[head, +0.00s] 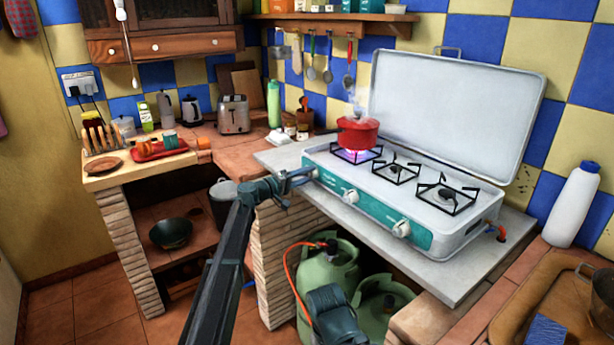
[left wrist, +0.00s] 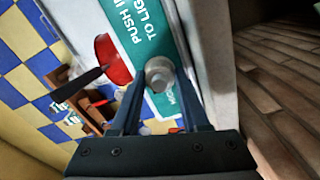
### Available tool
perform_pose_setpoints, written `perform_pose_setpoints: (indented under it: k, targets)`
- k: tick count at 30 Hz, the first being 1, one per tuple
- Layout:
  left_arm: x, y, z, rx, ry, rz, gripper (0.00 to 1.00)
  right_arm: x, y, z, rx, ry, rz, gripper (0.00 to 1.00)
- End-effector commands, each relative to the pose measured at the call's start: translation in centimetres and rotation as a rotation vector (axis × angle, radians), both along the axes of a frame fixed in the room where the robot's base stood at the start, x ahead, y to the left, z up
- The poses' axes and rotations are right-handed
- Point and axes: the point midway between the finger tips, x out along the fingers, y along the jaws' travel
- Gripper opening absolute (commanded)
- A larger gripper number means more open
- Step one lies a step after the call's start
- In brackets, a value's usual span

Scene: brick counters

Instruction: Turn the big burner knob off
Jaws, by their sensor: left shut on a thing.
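The stove (head: 440,206) is white with a teal front panel and stands on a grey slab. My left gripper (head: 302,175) is at the panel's left end, shut on the leftmost knob. The left wrist view shows that silver round knob (left wrist: 158,73) between the fingertips of my left gripper (left wrist: 160,88); the head view hides most of it. The middle knob (head: 350,197) and right knob (head: 401,229) are free. A blue-violet flame (head: 357,156) burns on the left burner under a steaming red pot (head: 358,132).
The stove's lid (head: 455,105) stands open behind the burners. Green gas bottles (head: 328,270) with an orange hose stand below the slab. A white bottle (head: 572,205) stands at the right. A brick pillar (head: 278,262) is beside my left arm.

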Motion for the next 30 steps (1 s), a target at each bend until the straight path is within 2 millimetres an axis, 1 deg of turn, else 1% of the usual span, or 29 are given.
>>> perform_pose_setpoints:
  k: [18, 24, 30]
  targets:
    - [-0.19, -0.03, -0.1, 0.334, -0.453, -0.003, 0.0, 0.0, 0.0, -0.03, 0.0, 0.0, 0.0, 0.5]
    - [-0.2, -0.04, -0.11, 0.414, -0.563, -0.003, 0.0, 0.0, 0.0, -0.03, 0.0, 0.0, 0.0, 0.5]
    - [-0.21, -0.04, -0.12, 0.465, -0.636, -0.004, 0.0, 0.0, 0.0, -0.03, 0.0, 0.0, 0.0, 0.5]
